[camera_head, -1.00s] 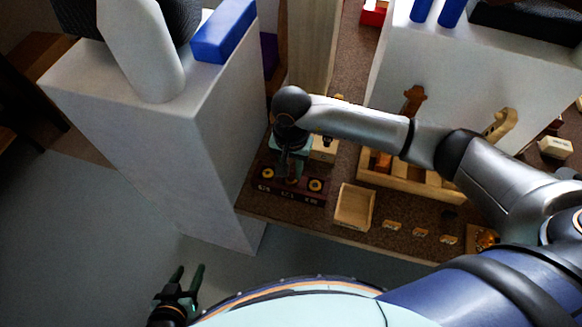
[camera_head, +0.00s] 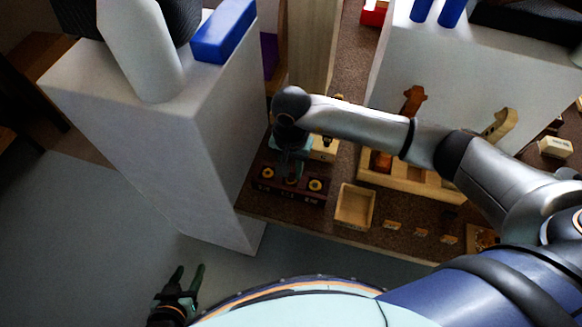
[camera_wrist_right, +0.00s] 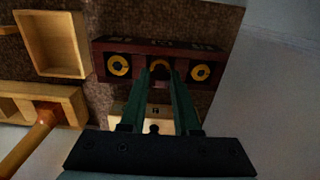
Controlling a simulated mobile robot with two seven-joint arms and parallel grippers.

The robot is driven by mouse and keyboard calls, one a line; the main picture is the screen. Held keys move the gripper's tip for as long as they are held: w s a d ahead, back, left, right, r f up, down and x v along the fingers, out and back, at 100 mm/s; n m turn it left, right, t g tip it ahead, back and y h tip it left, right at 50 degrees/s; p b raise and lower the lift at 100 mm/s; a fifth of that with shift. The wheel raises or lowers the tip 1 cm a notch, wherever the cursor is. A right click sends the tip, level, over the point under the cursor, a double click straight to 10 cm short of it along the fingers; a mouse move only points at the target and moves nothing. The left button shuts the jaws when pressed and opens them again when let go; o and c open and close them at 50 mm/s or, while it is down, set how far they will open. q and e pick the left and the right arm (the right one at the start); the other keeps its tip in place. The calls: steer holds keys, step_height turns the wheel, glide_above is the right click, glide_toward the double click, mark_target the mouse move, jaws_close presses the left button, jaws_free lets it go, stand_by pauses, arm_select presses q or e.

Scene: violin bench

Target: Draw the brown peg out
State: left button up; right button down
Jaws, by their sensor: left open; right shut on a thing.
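A dark red block (camera_head: 273,186) with yellow-ringed round spots lies near the bench's front left edge; it also shows in the right wrist view (camera_wrist_right: 128,48). My right gripper (camera_head: 293,180) reaches down onto the block's middle, between two yellow rings. In the right wrist view its fingers (camera_wrist_right: 158,72) are shut on the brown peg (camera_wrist_right: 159,67), a small dark piece at the middle ring. The fingers mostly hide the peg, and I cannot tell how deep it sits. My left gripper (camera_head: 188,280) is open and empty, low at the left, off the bench.
A small open wooden tray (camera_head: 355,205) stands right of the block. A longer wooden box (camera_head: 410,182) with compartments is behind it. Several small orange-marked pieces lie along the front edge. A tall white cabinet (camera_head: 190,150) stands close on the left.

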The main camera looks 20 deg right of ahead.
steer(key=shift+r+p, duration=0.3)
steer(key=shift+r, duration=0.4)
stand_by(0.8)
steer(key=shift+r+p, duration=0.95)
steer(key=shift+r, duration=1)
step_height(320, 180, up, 7)
steer(key=p, duration=0.2)
stand_by(0.4)
